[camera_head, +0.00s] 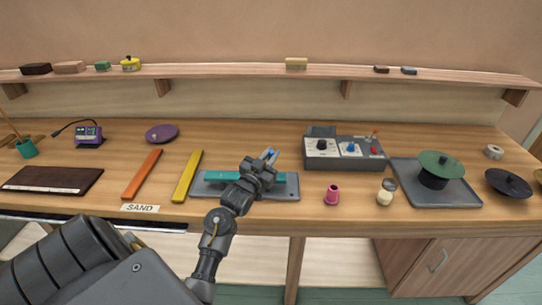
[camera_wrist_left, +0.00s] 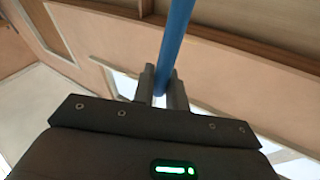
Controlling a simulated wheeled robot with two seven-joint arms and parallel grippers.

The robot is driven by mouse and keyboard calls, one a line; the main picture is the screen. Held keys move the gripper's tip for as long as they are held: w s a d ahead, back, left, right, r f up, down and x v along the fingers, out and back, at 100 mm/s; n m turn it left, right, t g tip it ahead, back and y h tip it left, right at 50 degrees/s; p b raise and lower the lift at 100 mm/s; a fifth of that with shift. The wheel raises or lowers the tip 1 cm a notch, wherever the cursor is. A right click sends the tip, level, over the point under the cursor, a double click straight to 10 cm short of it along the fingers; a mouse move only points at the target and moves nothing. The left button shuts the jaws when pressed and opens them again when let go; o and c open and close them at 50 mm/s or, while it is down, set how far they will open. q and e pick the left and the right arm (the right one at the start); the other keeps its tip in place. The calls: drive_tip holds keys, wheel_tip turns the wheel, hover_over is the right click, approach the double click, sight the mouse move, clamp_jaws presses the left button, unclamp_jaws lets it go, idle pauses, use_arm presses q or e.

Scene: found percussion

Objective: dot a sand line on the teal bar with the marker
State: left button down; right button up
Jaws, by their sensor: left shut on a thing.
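The teal bar (camera_head: 225,175) lies on a flat grey plate (camera_head: 291,190) near the front of the bench, and my left arm hides its middle. My left gripper (camera_head: 268,160) is above the bar and shut on the blue marker (camera_head: 270,152). In the left wrist view the marker (camera_wrist_left: 177,35) is a blue rod between the two fingers (camera_wrist_left: 163,85). Its tip and any mark on the bar are not clear. A label reading SAND (camera_head: 140,208) is on the front edge. My right gripper is not in view.
An orange bar (camera_head: 142,174) and a yellow bar (camera_head: 187,175) lie left of the plate. A grey control box (camera_head: 343,152) stands behind right. A shelf (camera_head: 220,70) runs along the wall.

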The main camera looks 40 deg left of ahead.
use_arm(q)
drive_tip(key=shift+r+p, duration=3.35)
drive_tip(key=shift+r, duration=0.2)
drive_tip(key=shift+f, duration=0.1)
